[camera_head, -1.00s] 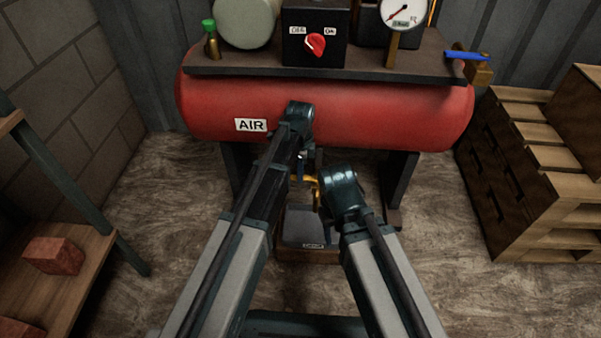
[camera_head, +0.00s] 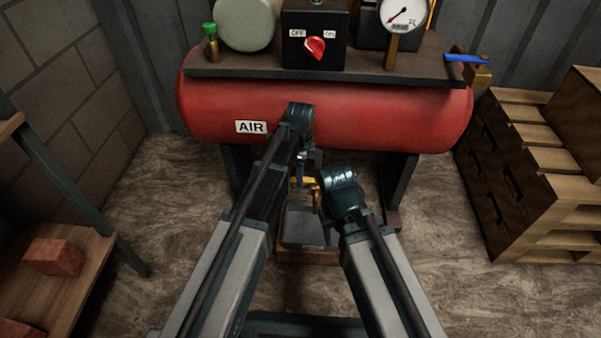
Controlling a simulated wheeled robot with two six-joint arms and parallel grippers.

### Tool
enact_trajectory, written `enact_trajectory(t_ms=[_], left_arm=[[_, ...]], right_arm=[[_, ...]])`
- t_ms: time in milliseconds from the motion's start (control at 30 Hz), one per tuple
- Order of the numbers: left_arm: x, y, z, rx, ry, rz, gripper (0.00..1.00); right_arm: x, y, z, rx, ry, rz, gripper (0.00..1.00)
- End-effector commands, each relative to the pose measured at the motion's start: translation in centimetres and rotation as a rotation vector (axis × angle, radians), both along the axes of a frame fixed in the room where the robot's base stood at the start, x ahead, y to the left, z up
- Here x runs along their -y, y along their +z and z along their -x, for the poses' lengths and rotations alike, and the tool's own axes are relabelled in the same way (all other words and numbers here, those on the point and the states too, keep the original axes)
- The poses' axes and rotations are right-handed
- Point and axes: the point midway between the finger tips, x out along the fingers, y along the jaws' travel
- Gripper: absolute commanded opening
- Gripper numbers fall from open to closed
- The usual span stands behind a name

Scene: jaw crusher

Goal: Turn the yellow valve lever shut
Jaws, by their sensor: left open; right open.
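The yellow valve lever (camera_head: 302,182) shows as a small strip below the red air tank (camera_head: 400,120), between my two wrists. A brass-coloured piece shows just below its right end. My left gripper (camera_head: 302,157) points down in front of the tank, just above the lever; it is open, its fingers small and partly hidden by its wrist. My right gripper (camera_head: 322,188) is lower, just right of the lever; it is open, its fingers mostly hidden behind its wrist. I cannot tell whether either touches the lever.
A grey-topped box (camera_head: 303,229) sits on the floor below the lever. Tank legs stand on both sides. A red knob (camera_head: 314,48), a gauge (camera_head: 402,14) and a blue-handled valve (camera_head: 466,58) are above. Wooden pallets (camera_head: 540,180) stand right, a shelf (camera_head: 75,270) left.

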Motion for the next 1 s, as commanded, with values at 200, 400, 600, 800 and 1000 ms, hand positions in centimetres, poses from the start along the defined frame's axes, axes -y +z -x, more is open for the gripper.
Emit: enact_trajectory(t_ms=[200,400,600,800,1000], left_arm=[[0.0,2.6,0.0,0.0,0.0,0.0,0.55],[0.0,5.7,0.0,0.0,0.0,0.0,0.55],[0.0,8.8,0.0,0.0,0.0,0.0,0.55],[0.0,11.7,0.0,0.0,-0.001,0.0,0.55],[0.0,13.3,0.0,0.0,-0.001,0.0,0.55]], right_arm=[[0.0,2.6,0.0,-0.002,0.0,0.001,0.5],[0.0,5.7,0.1,-0.003,0.002,0.001,0.5],[0.0,8.8,0.1,-0.004,0.01,0.001,0.5],[0.0,11.7,0.1,-0.005,0.017,0.001,0.5],[0.1,13.3,0.1,-0.005,0.014,0.003,0.5]])
